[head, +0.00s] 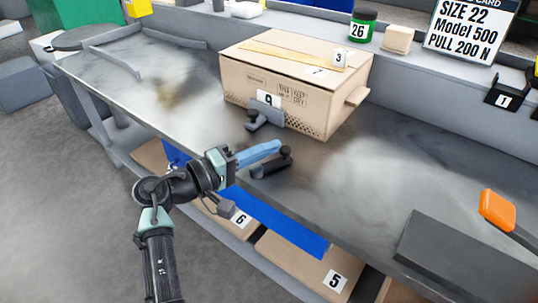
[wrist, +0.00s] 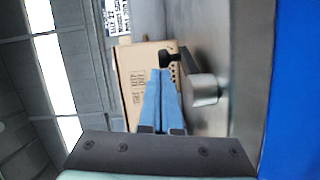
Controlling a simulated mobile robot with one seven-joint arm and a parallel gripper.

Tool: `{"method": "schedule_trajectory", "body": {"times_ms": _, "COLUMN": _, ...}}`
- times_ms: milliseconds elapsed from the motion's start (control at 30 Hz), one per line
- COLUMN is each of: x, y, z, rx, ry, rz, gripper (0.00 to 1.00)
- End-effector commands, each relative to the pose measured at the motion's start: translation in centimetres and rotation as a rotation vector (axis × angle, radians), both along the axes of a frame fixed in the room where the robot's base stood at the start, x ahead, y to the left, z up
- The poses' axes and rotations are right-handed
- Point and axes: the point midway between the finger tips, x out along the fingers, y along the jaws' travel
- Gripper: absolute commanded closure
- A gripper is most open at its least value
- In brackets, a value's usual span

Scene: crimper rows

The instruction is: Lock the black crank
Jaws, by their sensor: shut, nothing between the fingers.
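The black crank (head: 270,168) lies on the grey bench near its front edge, a dark arm with an upright knob at its far right end. In the wrist view the crank (wrist: 204,90) is right of the fingers, its knob standing out toward them. My gripper (head: 278,147) has blue fingers, shut and empty. In the head view they lie just behind and above the crank arm, with the tips near the knob. In the wrist view the fingertips (wrist: 161,73) are beside the knob. I cannot tell whether they touch it.
A cardboard box (head: 290,85) stands behind, with a grey bracket (head: 265,115) labelled 9 before it. A dark block (head: 465,262) and an orange-handled tool (head: 497,210) are at the right. The bench between is clear. Cartons sit below the bench.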

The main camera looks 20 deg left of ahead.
Motion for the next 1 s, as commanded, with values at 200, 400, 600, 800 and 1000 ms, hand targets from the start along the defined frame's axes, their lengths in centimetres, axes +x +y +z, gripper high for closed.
{"method": "schedule_trajectory", "body": {"times_ms": 200, "x": -0.1, "y": -0.5, "z": 0.0, "rx": 0.000, "ry": 0.000, "rz": -0.180, "gripper": 1.00}}
{"method": "schedule_trajectory", "body": {"times_ms": 400, "x": -0.5, "y": -1.1, "z": 0.1, "rx": -0.001, "ry": 0.000, "rz": -0.244, "gripper": 1.00}}
{"method": "schedule_trajectory", "body": {"times_ms": 600, "x": -0.8, "y": -1.5, "z": 0.3, "rx": -0.001, "ry": 0.001, "rz": -0.241, "gripper": 1.00}}
{"method": "schedule_trajectory", "body": {"times_ms": 800, "x": -1.1, "y": -1.8, "z": 0.3, "rx": -0.001, "ry": 0.001, "rz": -0.239, "gripper": 1.00}}
{"method": "schedule_trajectory", "body": {"times_ms": 1000, "x": -1.3, "y": -1.9, "z": 0.0, "rx": 0.000, "ry": 0.001, "rz": -0.239, "gripper": 1.00}}
